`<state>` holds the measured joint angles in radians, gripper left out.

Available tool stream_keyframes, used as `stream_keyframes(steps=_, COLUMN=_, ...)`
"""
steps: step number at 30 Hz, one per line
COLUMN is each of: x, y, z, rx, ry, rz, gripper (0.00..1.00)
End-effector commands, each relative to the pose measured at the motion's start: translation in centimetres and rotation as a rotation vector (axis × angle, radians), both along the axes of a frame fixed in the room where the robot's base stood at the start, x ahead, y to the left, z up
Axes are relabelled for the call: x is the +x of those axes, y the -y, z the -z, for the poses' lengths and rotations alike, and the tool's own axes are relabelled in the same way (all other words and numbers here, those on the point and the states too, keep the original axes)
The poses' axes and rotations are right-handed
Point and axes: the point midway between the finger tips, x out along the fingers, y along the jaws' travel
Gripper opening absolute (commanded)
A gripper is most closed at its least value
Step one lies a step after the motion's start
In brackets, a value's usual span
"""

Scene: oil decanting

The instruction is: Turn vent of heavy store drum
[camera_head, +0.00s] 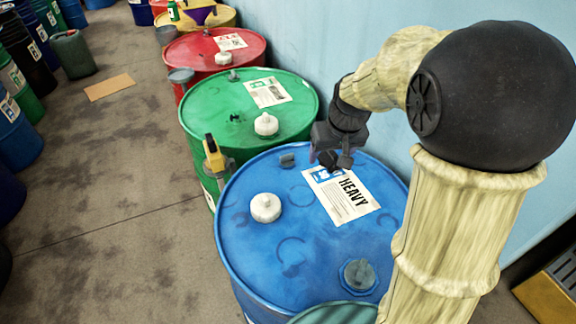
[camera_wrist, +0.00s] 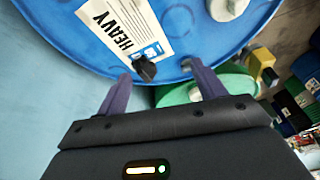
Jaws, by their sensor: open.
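The heavy store drum (camera_head: 240,240) is blue and stands upright with a white label (camera_head: 352,200) reading HEAVY on its lid. It fills the top of the wrist view (camera_wrist: 80,45). A small black knob, which looks like the vent (camera_wrist: 145,69), stands at the label's end near the lid's rim. My gripper (camera_wrist: 159,82) is open and empty, with the knob in front of the gap between its purple fingers, nearer the left one. In the head view my gripper (camera_head: 334,158) is over the lid's far edge and partly hides the knob.
The lid also carries a white cap (camera_head: 265,207), a grey lug (camera_head: 287,160) and a grey-blue fitting (camera_head: 358,274). A yellow-handled tool (camera_head: 214,157) is beside the drum. Green (camera_head: 205,110) and red (camera_head: 190,48) drums stand behind. A pale blue wall (camera_head: 340,40) is close on the right.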

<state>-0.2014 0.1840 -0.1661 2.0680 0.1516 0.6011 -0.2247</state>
Motion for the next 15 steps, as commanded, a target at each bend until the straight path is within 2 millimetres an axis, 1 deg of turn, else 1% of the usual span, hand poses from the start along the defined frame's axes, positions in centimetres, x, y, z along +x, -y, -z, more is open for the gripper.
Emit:
stream_keyframes(steps=1, x=2.0, y=-0.9, z=1.4, rx=0.001, ry=0.015, rz=-0.03, gripper=0.69)
stream_keyframes(steps=3, x=4.3, y=-2.1, z=1.5, rx=0.003, ry=0.032, rz=-0.074, gripper=0.69)
stream_keyframes(steps=6, x=7.3, y=-4.1, z=1.5, rx=0.005, ry=0.057, rz=-0.14, gripper=0.69)
stream_keyframes(steps=10, x=9.7, y=-6.1, z=1.1, rx=0.005, ry=0.084, rz=-0.206, gripper=0.69)
stream_keyframes(steps=12, x=10.3, y=-6.8, z=0.8, rx=0.004, ry=0.091, rz=-0.228, gripper=0.69)
stream_keyframes(steps=15, x=10.6, y=-7.1, z=0.4, rx=0.004, ry=0.096, rz=-0.24, gripper=0.69)
